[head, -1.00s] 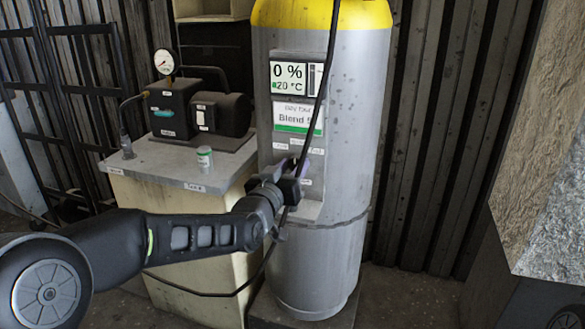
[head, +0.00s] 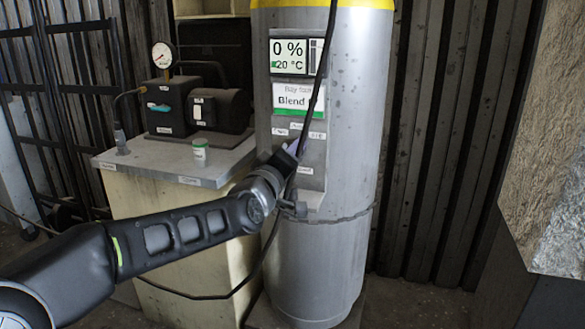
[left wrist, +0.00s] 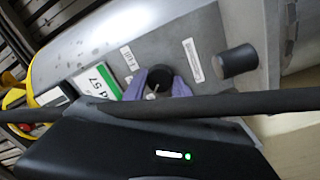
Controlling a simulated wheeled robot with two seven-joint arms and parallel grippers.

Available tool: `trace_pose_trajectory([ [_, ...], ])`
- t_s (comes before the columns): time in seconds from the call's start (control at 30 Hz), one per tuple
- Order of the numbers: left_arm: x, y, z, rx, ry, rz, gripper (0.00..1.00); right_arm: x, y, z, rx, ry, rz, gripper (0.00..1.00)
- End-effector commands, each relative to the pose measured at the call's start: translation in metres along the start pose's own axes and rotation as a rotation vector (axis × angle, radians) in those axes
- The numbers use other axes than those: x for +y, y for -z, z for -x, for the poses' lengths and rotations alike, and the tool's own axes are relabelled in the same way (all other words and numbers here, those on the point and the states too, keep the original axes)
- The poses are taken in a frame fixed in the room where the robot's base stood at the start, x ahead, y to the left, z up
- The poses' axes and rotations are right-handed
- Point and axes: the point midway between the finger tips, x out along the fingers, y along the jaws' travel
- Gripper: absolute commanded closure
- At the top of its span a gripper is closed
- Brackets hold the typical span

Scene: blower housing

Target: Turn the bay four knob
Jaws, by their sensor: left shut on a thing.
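The grey cylinder (head: 345,130) carries a panel with a "Bay four" sign (head: 298,98) and a display reading 0 % and 20 °C (head: 290,56). In the left wrist view, the purple fingertips of my left gripper (left wrist: 158,82) are shut on a dark round knob (left wrist: 158,85), one finger on each side. A second dark knob (left wrist: 237,62) stands apart to its right, untouched. My right gripper is not in view.
A black hose (head: 314,95) hangs in front of the panel and crosses the left wrist view close to my gripper. To the left, a cabinet (head: 185,178) bears a pump with a gauge (head: 163,55) and a small jar (head: 199,153). A rough block (head: 550,165) stands at right.

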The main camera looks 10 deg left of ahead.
Motion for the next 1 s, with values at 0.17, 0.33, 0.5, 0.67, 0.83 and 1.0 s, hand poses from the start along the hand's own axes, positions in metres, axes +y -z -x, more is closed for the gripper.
trace_pose_trajectory([
  [0.17, -0.003, -0.003, 0.000, 0.009, -0.003, 0.145, 1.00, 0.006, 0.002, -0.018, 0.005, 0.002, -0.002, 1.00],
  [0.33, -0.002, -0.002, 0.000, 0.015, -0.003, 0.249, 1.00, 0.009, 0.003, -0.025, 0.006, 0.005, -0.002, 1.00],
  [0.5, -0.001, -0.002, 0.000, 0.018, -0.004, 0.309, 1.00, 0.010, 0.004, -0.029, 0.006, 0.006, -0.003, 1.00],
  [0.67, -0.001, -0.001, 0.000, 0.019, -0.003, 0.333, 1.00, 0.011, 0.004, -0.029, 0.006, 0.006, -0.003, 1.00],
  [0.83, 0.000, -0.001, 0.000, 0.020, -0.003, 0.337, 1.00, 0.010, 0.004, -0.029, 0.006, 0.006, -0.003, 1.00],
  [1.0, 0.000, -0.001, 0.000, 0.020, -0.003, 0.336, 1.00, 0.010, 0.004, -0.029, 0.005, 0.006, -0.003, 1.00],
])
